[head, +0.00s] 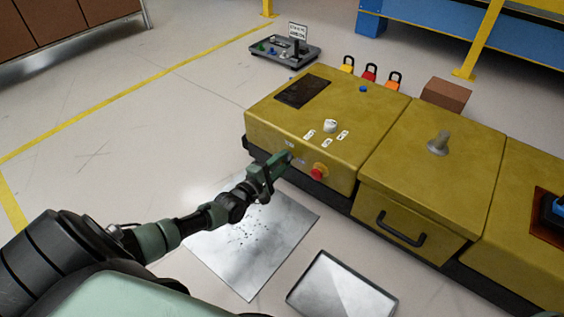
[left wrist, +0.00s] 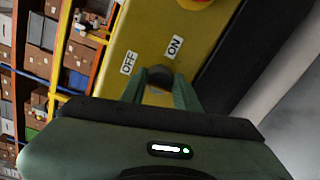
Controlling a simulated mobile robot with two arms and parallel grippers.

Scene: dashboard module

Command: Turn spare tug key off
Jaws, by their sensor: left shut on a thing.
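The tug is a long yellow box-like vehicle (head: 310,118) at the right of the head view. My left gripper (head: 289,160) reaches its near side face, left of the red stop button (head: 319,172). In the left wrist view the left gripper (left wrist: 159,84) is shut on a dark round key piece (left wrist: 160,74) on the yellow panel, mostly hidden by the fingers. An OFF label (left wrist: 129,62) and an ON label (left wrist: 174,47) stand on either side of it. I cannot tell which label the key points to. My right gripper is not in view.
A grey metal sheet (head: 250,240) and a shallow tray (head: 341,288) lie on the floor in front of the tug. A black drawer handle (head: 400,230) sticks out at right. Floor at left is clear.

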